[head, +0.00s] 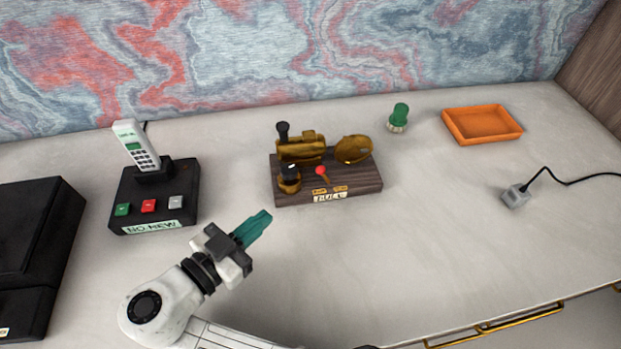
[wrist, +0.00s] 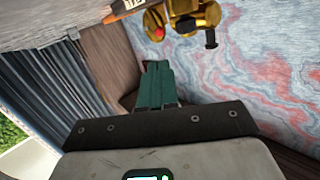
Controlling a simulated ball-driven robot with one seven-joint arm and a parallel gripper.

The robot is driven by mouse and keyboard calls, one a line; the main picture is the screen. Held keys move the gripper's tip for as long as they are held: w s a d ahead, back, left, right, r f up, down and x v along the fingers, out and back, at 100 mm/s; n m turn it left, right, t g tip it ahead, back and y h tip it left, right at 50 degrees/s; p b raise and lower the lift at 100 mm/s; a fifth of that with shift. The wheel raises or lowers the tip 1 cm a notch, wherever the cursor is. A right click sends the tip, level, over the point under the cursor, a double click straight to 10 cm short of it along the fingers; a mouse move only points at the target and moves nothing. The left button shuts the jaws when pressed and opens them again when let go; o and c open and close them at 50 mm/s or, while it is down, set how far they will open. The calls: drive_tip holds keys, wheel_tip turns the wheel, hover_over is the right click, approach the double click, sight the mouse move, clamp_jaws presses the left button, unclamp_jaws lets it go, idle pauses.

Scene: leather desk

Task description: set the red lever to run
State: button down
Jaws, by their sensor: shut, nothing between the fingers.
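The red lever (head: 321,170) has a round red knob on a brass arm. It stands at the front middle of a dark wooden base (head: 355,186) that carries a brass engine model (head: 300,147) with a flywheel. Small brass labels lie by the lever, too small to read. In the wrist view the red knob (wrist: 158,34) and brass engine (wrist: 190,18) show upside down at the top. My gripper (head: 266,216), with teal fingers, is shut and empty. In the head view it appears left of and below the base, apart from the lever.
A black phone base with a white handset (head: 136,145) stands left of the engine. A black box (head: 35,250) is at the far left. A green-handled object (head: 400,115), an orange tray (head: 482,124) and a grey plug (head: 515,195) lie to the right. The front right desk is clear.

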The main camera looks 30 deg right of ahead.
sight(318, 172)
drive_tip(key=shift+d, duration=0.1)
drive_tip(key=p+x, duration=0.3)
drive_tip(key=x, duration=0.9)
drive_tip(key=shift+w+d+r, duration=0.15)
drive_tip(key=shift+w+d, duration=0.05)
drive_tip(key=shift+d, duration=0.15)
drive_tip(key=shift+w+d+p, duration=0.2)
drive_tip(key=shift+d+p, duration=0.1)
drive_tip(key=shift+d, duration=0.15)
drive_tip(key=shift+d, duration=0.1)
drive_tip(key=shift+d, duration=0.1)
